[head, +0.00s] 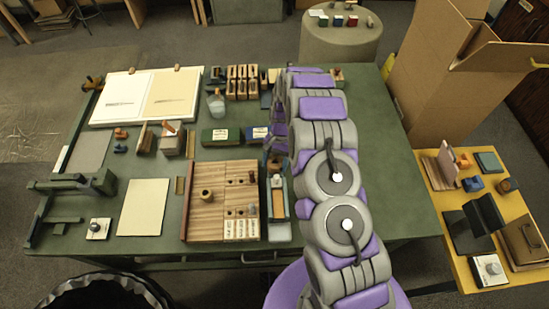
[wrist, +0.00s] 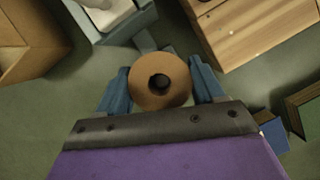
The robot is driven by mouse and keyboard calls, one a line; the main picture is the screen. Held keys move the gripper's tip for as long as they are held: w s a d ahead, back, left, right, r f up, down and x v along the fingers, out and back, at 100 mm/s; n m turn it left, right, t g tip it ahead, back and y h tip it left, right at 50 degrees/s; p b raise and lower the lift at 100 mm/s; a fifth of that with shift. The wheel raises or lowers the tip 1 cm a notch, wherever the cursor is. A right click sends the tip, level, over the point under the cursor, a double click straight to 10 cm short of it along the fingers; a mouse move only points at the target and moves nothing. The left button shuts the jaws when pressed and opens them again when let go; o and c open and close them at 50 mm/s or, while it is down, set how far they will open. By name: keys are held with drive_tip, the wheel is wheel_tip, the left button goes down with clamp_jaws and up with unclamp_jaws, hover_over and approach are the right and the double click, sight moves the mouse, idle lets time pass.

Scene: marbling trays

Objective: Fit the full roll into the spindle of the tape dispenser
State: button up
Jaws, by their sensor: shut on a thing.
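My gripper (wrist: 161,84) is shut on the full roll (wrist: 142,91), a tan ring with a dark core hole, held between two blue fingers in the wrist view. What looks like the tape dispenser (wrist: 146,12) is a blue-grey frame with a pale part, at the top left of the wrist view. A blue-grey piece shows just beyond the roll; I cannot tell whether they touch. In the head view the dispenser (head: 279,231) stands right of the wooden tray, partly beside my arm. My arm mostly hides the gripper there, and I cannot make out the roll or spindle.
The wooden tray (head: 210,228) lies close left of the dispenser; its corner shows in the wrist view (wrist: 245,30). A brown box (wrist: 25,45) is at the wrist view's left. The green table's right side is clear.

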drive_tip(key=o, duration=1.1)
drive_tip(key=shift+o, duration=0.2)
drive_tip(key=p+v, duration=0.1)
drive_tip(key=v, duration=1.6)
drive_tip(key=shift+w+r+p, duration=0.15)
drive_tip(key=shift+p, duration=0.25)
drive_tip(key=shift+a, duration=0.1)
